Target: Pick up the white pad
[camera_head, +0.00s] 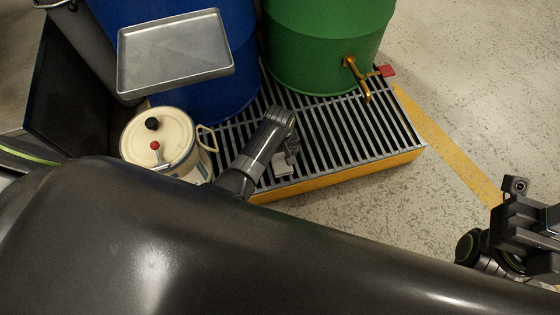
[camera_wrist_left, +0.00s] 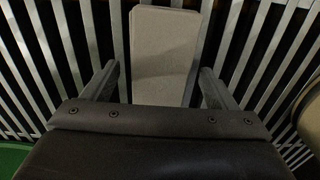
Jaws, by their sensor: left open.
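The white pad (camera_head: 283,166) lies on the slatted grate of the yellow-edged pallet, near its front edge. My left gripper (camera_head: 290,155) is right over it in the head view and hides part of it. In the left wrist view the pad (camera_wrist_left: 165,55) is a pale grey rectangle between the two open fingers of my left gripper (camera_wrist_left: 160,82). The fingers appear apart from the pad on both sides. My right gripper (camera_head: 515,215) is at the far right; whether its jaws are open does not show clearly.
The grate (camera_head: 375,130) bears a green drum (camera_head: 325,45) with a brass tap (camera_head: 357,75) and a blue drum (camera_head: 225,85). A metal tray (camera_head: 175,50) lies above the blue drum. A cream can (camera_head: 180,140) stands left of my left arm.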

